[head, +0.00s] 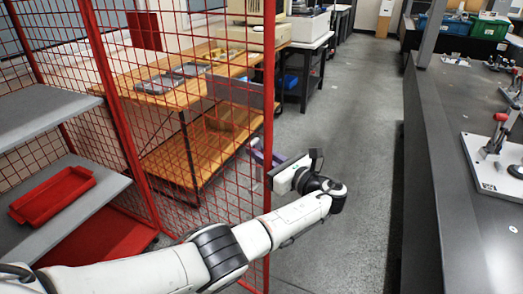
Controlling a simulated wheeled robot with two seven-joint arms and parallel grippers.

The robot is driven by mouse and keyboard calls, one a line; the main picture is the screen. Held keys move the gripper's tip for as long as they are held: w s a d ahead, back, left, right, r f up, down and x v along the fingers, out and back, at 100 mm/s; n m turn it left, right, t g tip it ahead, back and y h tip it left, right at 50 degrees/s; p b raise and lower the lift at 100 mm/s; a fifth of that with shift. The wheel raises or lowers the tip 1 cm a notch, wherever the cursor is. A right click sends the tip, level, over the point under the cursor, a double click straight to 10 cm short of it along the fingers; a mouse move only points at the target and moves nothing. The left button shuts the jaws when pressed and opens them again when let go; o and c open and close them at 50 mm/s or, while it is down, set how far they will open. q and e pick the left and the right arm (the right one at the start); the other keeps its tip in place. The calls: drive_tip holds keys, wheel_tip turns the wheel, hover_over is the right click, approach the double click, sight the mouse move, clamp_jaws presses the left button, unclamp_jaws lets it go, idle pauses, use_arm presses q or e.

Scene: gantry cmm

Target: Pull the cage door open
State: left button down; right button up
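The cage door (200,140) is a red-framed wire mesh panel in the middle left of the head view. Its right upright (268,110) runs from the top edge to the bottom edge. My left arm comes in from the lower left and passes in front of the door. My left gripper (268,168) is at the right upright, around mid-height. The upright partly covers the gripper's finger end, so I cannot tell whether the fingers are open or touch the door. My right gripper is not in view.
Grey shelves (45,115) and a red tray (62,192) are at the left. A wooden bench (165,93) shows through the mesh. Clear grey floor (345,125) lies right of the door, bounded by a dark table (450,190) with fixtures.

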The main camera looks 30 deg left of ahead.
use_arm(q)
drive_tip(key=shift+w+a+r+m+t, duration=0.1)
drive_tip(key=shift+w+r+m+t, duration=0.2)
drive_tip(key=shift+w, duration=0.35)
drive_tip(key=shift+w+a+r+m+t, duration=0.1)
drive_tip(key=shift+w+t, duration=0.3)
drive_tip(key=shift+w, duration=0.2)
drive_tip(key=shift+d, duration=0.1)
drive_tip(key=c, duration=1.8)
unclamp_jaws()
drive_tip(key=shift+o, duration=0.2)
drive_tip(key=shift+d, duration=0.1)
drive_tip(key=s+d+g, duration=0.1)
drive_tip(key=s+d, duration=0.4)
drive_tip(key=d, duration=0.5)
drive_tip(key=shift+d+f+n, duration=0.15)
drive_tip(key=shift+f+n, duration=0.2)
drive_tip(key=shift+n, duration=0.05)
